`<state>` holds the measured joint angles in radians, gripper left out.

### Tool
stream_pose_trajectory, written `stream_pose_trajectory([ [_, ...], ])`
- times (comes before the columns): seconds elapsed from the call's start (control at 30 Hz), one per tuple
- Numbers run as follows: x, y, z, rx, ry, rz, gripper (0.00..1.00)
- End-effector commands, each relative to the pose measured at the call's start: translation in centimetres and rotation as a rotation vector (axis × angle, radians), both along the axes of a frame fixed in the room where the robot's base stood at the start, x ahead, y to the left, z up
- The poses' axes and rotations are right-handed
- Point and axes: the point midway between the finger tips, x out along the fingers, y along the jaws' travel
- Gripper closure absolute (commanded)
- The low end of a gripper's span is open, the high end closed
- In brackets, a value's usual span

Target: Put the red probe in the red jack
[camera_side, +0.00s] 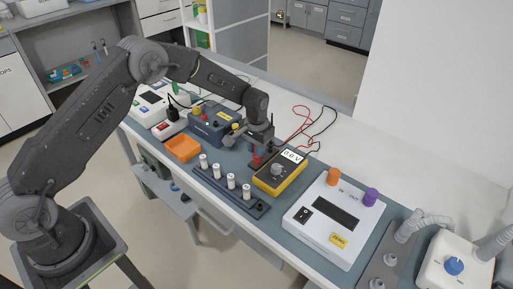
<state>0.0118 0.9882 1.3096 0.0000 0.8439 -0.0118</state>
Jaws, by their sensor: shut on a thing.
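A yellow multimeter (266,182) with a grey dial and a display lies on the blue-grey mat. My gripper (260,145) is just above and behind its upper left end. It is shut on the red probe (256,151), a small red piece showing under the fingers. The probe's tip is hidden or too small to make out. I cannot clearly make out a red jack or tell whether the probe touches one. A red lead (302,124) and a black lead (326,127) loop over the table behind the meter.
A rack with several white cylinders (231,182) stands in front of the meter. An orange tray (182,149) and a blue box with knobs (214,129) are to the left. A white device (327,240) with orange and purple knobs is to the right.

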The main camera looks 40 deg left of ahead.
Motion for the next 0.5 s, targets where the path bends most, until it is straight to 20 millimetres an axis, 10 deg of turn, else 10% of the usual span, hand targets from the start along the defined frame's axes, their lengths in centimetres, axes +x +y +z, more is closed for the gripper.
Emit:
stream_pose_trajectory([
  [0.5, 0.0, 0.0, 1.2, 0.000, -0.001, 0.000, 1.00],
])
